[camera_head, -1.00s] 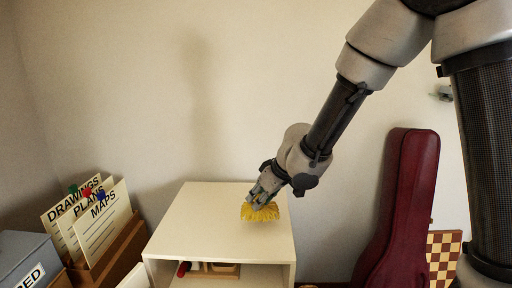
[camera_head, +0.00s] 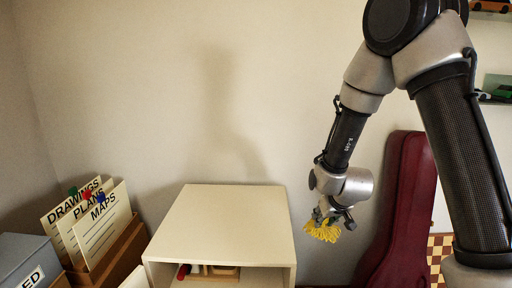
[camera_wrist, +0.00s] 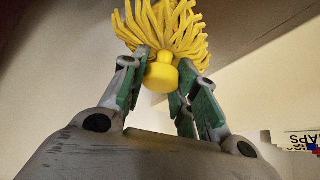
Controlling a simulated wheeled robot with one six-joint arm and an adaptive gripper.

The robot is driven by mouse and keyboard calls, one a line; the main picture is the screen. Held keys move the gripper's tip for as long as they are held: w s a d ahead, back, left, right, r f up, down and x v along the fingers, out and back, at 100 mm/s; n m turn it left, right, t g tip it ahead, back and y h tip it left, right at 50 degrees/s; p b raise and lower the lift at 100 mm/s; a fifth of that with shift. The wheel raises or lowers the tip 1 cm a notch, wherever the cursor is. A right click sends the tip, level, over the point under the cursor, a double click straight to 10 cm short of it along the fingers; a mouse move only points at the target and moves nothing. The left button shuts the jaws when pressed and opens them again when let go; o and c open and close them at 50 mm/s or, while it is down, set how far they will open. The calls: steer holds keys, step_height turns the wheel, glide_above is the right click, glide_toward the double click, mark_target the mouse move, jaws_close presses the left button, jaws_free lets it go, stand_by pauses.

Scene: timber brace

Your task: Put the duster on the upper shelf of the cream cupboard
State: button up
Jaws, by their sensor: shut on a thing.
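The duster (camera_head: 323,232) is yellow with a shaggy head. My gripper (camera_head: 325,214) is shut on it and holds it in the air, right of the cream cupboard (camera_head: 225,222). In the wrist view the duster's round yellow knob (camera_wrist: 161,74) sits between the green-padded fingers (camera_wrist: 160,85), with the strands beyond. The cupboard's top is bare. Its front is open below the top, and red and wooden things (camera_head: 207,270) show inside. The lower part of the cupboard is out of the frame.
A wooden file box with labelled cards (camera_head: 92,225) and a grey box (camera_head: 28,262) stand left of the cupboard. A dark red instrument case (camera_head: 402,215) leans at the wall on the right, close to my gripper. A chequered board (camera_head: 438,250) stands beyond it.

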steer(key=d+f+m+h, duration=0.1)
steer(key=d+f, duration=0.1)
steer(key=d, duration=0.5)
steer(key=shift+s+d+f+m, duration=0.15)
steer(key=shift+s+f+m, duration=0.25)
